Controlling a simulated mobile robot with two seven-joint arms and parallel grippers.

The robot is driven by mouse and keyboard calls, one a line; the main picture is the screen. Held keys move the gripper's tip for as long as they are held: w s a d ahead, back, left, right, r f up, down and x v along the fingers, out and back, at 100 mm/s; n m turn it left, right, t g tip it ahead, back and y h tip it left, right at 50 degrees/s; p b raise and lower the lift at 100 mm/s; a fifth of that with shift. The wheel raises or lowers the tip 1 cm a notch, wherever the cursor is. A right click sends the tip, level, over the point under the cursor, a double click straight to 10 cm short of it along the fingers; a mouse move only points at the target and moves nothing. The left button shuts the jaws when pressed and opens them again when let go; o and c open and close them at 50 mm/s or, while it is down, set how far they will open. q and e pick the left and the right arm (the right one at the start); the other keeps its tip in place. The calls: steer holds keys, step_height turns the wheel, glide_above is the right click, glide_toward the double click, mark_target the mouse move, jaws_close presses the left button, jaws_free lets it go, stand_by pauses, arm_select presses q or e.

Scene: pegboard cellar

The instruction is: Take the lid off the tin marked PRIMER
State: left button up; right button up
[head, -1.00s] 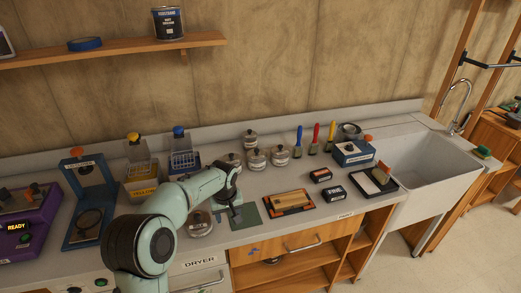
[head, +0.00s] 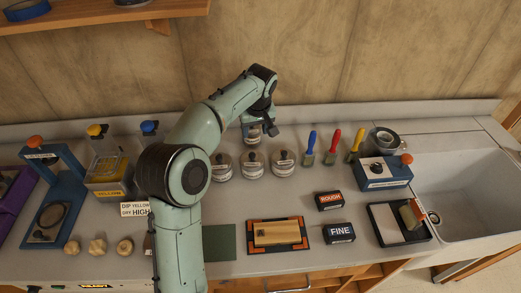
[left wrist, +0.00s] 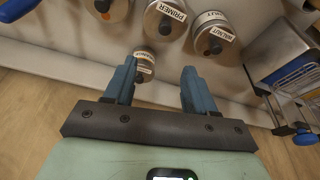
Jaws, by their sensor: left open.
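The tin marked PRIMER (left wrist: 163,20) is at the top of the left wrist view, with a dark knob on its pale lid. By layout it is the middle tin (head: 252,165) of the front row in the head view, where its label is too small to read. My left gripper (head: 261,129) is open and empty, at the back of the counter by a single rear tin. In the left wrist view this rear tin (left wrist: 144,66) shows between the open fingers, beyond the tips; its label is partly legible. Contact cannot be told. My right gripper is out of view.
A tin marked WALNUT (left wrist: 212,35) and another tin (left wrist: 107,10) flank the PRIMER tin closely. The wall is close behind the rear tin. A green mat (head: 219,243) lies in front.

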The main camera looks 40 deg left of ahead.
arm_select(q)
glide_above(252, 154)
steer(key=d, duration=0.1)
steer(key=f, duration=0.7)
steer(key=shift+s, duration=0.35)
steer(key=shift+w+f, duration=0.1)
steer(key=shift+f, duration=0.15)
steer(key=x, duration=0.4)
steer(key=shift+s+d+f, duration=0.1)
steer(key=shift+s+d, duration=0.1)
steer(key=shift+s, duration=0.25)
steer(key=shift+w+a+f, duration=0.15)
steer(key=shift+w+f, duration=0.05)
steer(key=shift+f, duration=0.45)
jaws_close()
